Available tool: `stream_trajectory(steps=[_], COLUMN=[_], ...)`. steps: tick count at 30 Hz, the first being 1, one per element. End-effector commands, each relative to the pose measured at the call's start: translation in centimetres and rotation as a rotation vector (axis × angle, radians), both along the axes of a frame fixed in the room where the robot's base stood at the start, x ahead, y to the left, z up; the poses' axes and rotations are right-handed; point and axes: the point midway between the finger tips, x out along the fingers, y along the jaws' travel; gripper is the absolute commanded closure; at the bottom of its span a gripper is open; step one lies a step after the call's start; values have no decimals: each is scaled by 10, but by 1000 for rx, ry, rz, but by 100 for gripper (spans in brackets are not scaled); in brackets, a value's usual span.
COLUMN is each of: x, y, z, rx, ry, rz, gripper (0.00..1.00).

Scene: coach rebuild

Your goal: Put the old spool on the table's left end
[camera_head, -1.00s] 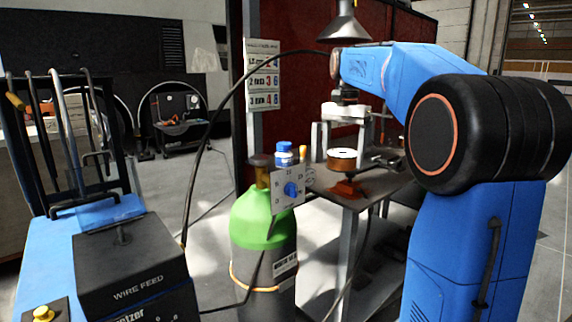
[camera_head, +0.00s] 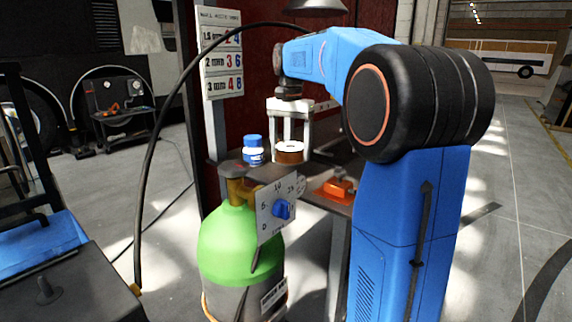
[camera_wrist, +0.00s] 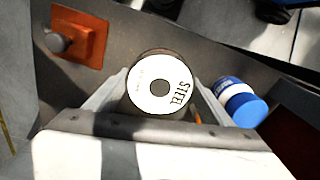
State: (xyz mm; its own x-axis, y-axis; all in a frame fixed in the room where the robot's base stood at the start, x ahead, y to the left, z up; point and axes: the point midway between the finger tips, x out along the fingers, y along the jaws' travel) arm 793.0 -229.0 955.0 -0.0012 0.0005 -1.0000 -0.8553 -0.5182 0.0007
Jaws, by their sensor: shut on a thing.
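My gripper (camera_head: 290,140) points down and is shut on the spool (camera_head: 289,157), a short brown cylinder with a white top face. In the wrist view the spool (camera_wrist: 160,86) sits between my two pale fingers, its white face marked "STEEL" around a dark centre hole. It is over the left part of the dark table (camera_wrist: 150,32), beside a blue and white container (camera_head: 253,151). I cannot tell whether its underside touches the tabletop. The orange holder (camera_head: 335,190) is empty, to the right of the spool; it also shows in the wrist view (camera_wrist: 80,38).
A green gas cylinder (camera_head: 240,245) with a dial plate (camera_head: 281,209) stands in front of the table's left end. A black hose arcs over the left side. A number chart (camera_head: 220,52) and a dark red panel stand behind, with a lamp above.

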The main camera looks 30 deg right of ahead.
Motion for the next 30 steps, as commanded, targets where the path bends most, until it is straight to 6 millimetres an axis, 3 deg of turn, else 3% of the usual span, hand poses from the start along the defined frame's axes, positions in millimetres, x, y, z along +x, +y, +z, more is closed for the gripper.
stream_trajectory(steps=[8,16,28,29,30], x=[0,0,0,0,0], y=[0,0,0,0,0], z=[-17,-49,-54,-55,-54], rx=[-1,0,0,1,0], ry=[-1,0,-1,-1,-1], rz=[0,0,0,0,0], gripper=[66,66,66,23,13])
